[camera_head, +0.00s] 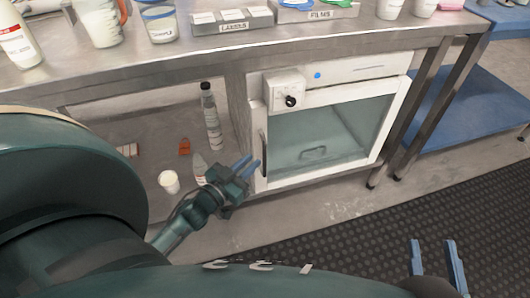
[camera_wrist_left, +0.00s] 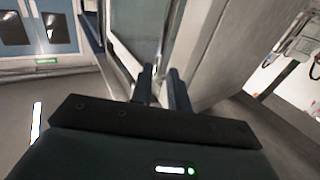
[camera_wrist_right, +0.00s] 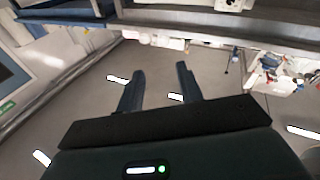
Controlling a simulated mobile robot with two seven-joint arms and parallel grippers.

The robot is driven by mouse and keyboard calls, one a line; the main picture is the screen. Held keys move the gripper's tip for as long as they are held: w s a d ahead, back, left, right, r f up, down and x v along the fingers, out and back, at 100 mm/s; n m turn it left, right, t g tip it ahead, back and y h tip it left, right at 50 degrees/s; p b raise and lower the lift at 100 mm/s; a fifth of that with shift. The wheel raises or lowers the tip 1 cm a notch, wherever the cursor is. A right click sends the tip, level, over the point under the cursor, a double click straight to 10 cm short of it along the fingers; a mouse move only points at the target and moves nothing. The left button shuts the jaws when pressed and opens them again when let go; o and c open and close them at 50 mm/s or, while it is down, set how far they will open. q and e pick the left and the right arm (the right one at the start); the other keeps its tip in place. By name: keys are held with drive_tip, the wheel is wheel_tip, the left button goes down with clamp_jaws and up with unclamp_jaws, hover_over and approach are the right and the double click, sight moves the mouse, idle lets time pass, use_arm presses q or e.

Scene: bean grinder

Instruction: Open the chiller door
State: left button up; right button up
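The white chiller (camera_head: 350,70) stands under the steel bench, with a control knob at its upper left. Its glass door (camera_head: 330,135) appears closed, with a dark upright handle (camera_head: 263,150) along its left edge. My left gripper (camera_head: 248,165) is at the door's lower left, close to the handle's lower end. Its fingers are apart, and I see nothing clearly held between them; contact with the handle cannot be told. In the left wrist view the fingers (camera_wrist_left: 160,80) point at a pale frame edge. My right gripper (camera_head: 436,252) is open and empty, low at the right, away from the chiller; its wrist view (camera_wrist_right: 157,85) shows widely parted fingers.
A bottle (camera_head: 211,115), a white cup (camera_head: 169,181) and small items stand on the shelf left of the chiller. Bins and containers line the bench top (camera_head: 230,45). A blue shelf (camera_head: 470,110) is at the right. The dark floor mat (camera_head: 340,230) before the chiller is clear.

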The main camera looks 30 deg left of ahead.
sight(263, 152)
use_arm(q)
drive_tip(key=w, duration=0.2)
drive_tip(key=w+b, duration=0.1)
drive_tip(key=w, duration=0.3)
drive_tip(key=shift+w+d, duration=0.3)
drive_tip(key=shift+d, duration=0.1)
clamp_jaws()
